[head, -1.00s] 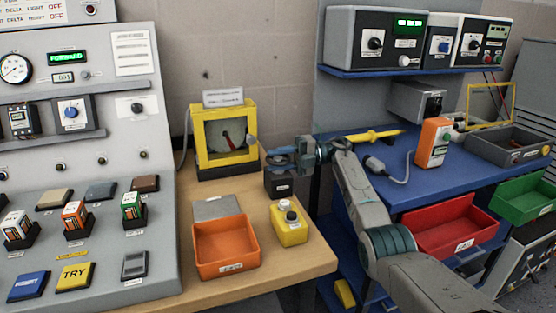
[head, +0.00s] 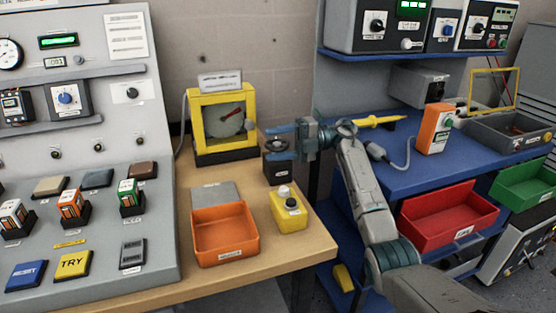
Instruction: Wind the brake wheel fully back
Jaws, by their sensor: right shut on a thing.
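The brake wheel (head: 275,145) is a small dark handwheel on top of a black box (head: 278,171) at the back right corner of the wooden bench. My right gripper (head: 279,138) comes in from the right, level with the wheel, and is shut on it. Its blue fingers hide part of the rim. Just left of it stands a yellow-framed gauge (head: 196,147) with a grey round dial and a red needle pointing up and right. A grey knob (head: 250,126) sticks out at its right side. My left gripper is not in view.
An orange tray (head: 226,236) and a yellow button box (head: 289,212) stand in front of the wheel. The sloped grey control panel (head: 110,235) is at left. The blue bench (head: 440,172) at right lies under my right arm, with an orange meter (head: 431,131).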

